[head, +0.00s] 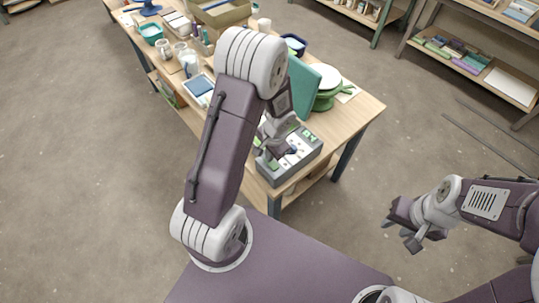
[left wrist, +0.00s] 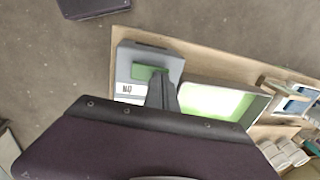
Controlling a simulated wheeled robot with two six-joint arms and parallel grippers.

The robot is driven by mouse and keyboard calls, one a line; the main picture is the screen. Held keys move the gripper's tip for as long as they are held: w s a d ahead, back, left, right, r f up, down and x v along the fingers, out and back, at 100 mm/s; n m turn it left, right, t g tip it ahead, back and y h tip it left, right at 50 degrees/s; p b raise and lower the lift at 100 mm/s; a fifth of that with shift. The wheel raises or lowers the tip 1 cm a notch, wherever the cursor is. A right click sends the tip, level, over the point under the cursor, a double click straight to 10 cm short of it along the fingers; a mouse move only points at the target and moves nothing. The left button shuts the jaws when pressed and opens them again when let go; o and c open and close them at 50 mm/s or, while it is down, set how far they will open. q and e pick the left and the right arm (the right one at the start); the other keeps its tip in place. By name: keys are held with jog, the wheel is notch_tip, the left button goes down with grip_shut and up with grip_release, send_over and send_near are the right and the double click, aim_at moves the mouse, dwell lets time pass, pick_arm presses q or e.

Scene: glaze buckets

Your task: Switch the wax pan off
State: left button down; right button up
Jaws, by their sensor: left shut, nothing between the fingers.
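The wax pan seems to be the grey box (head: 283,178) with a pale top panel at the near end of the table. Green patches and a small dark blue part show on its top. My left gripper (head: 284,150) is shut and empty, pointing down over the panel; I cannot tell whether it touches. In the left wrist view the grey box (left wrist: 180,63) shows a green patch and small dark lettering, and my shut fingers (left wrist: 161,82) lie over it. The switch's position cannot be made out. My right gripper (head: 402,233) is open and empty, away from the table.
A teal panel (head: 304,88) stands upright just behind the box, beside a green pot (head: 327,100) with a white top. Jugs, trays and a cardboard box (head: 218,12) crowd the wooden table (head: 362,108) further back. Shelves (head: 470,55) stand at upper right.

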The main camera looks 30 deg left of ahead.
pick_arm(q)
jog(key=shift+a+f+b, duration=0.1)
jog(key=shift+f+b, duration=0.15)
jog(key=shift+b, duration=0.05)
